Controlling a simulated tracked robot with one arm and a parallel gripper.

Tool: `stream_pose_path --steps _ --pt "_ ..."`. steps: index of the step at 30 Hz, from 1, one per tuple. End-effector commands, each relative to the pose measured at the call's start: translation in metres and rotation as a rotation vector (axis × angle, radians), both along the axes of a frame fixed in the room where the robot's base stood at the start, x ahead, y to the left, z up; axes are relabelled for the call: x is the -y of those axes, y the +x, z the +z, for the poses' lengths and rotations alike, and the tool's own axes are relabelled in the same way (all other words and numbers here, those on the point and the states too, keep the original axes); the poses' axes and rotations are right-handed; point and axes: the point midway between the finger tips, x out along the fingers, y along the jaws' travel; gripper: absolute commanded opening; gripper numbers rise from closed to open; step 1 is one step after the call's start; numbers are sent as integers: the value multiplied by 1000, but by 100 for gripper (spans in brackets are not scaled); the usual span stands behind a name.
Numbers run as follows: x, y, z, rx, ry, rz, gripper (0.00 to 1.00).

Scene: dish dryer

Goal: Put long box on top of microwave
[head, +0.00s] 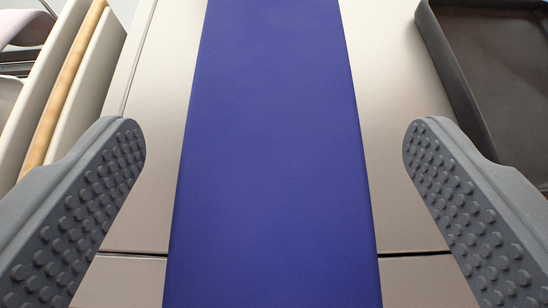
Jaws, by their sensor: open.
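A long blue box (272,150) lies lengthwise on a beige surface (400,90), running from the bottom edge of the head view to the top. My gripper (274,150) is open, with one grey studded finger on each side of the box. A gap shows between each finger and the box, so neither finger appears to touch it. The far and near ends of the box are cut off by the frame. I cannot identify a microwave in this view.
A dark tray (432,40) with a raised rim lies at the upper right, close to the right finger. At the left is a cream rack-like object (92,75) with a wooden strip (65,85). A dark seam crosses the beige surface near the bottom.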

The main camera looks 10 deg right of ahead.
Motion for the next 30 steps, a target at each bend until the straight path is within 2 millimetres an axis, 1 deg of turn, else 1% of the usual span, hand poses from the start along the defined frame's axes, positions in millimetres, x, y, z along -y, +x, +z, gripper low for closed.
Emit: stream_pose_path --steps 1,15,21,26,29,30 --pt "-1 -7 4 3 -1 0 82" --pt "-13 -63 34 0 1 0 82" --pt "-16 -79 44 2 0 0 82" --pt "-19 -85 47 3 0 1 82" --pt "-27 -93 51 16 -2 10 82" --pt "-33 -99 55 25 -4 16 82"
